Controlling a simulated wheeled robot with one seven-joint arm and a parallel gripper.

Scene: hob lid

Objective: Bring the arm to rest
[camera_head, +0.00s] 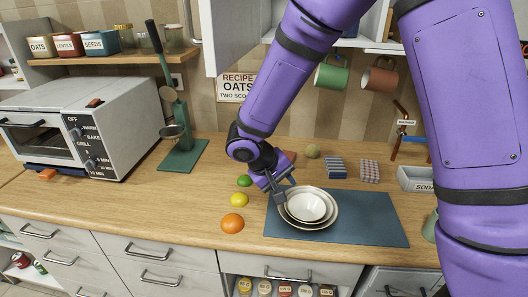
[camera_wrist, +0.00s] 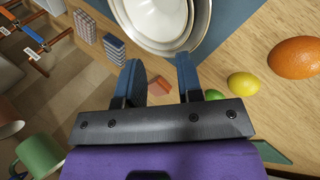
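My purple arm reaches down over the counter in the head view. My gripper (camera_head: 283,189) is at the upper left edge of a stack of white bowls or plates (camera_head: 306,206). The wrist view shows its two blue fingers (camera_wrist: 160,70) apart with nothing between them. The stack (camera_wrist: 160,22) lies just beyond the fingertips there; I cannot tell whether a finger touches its rim. The stack sits on a dark blue mat (camera_head: 370,218).
An orange (camera_head: 232,223), a lemon (camera_head: 239,200) and a green fruit (camera_head: 245,181) lie left of the mat. Small patterned boxes (camera_head: 335,168) stand behind it. Mugs (camera_head: 331,76) hang above. A toaster oven (camera_head: 80,127) stands left. Counter between oven and fruit is partly clear.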

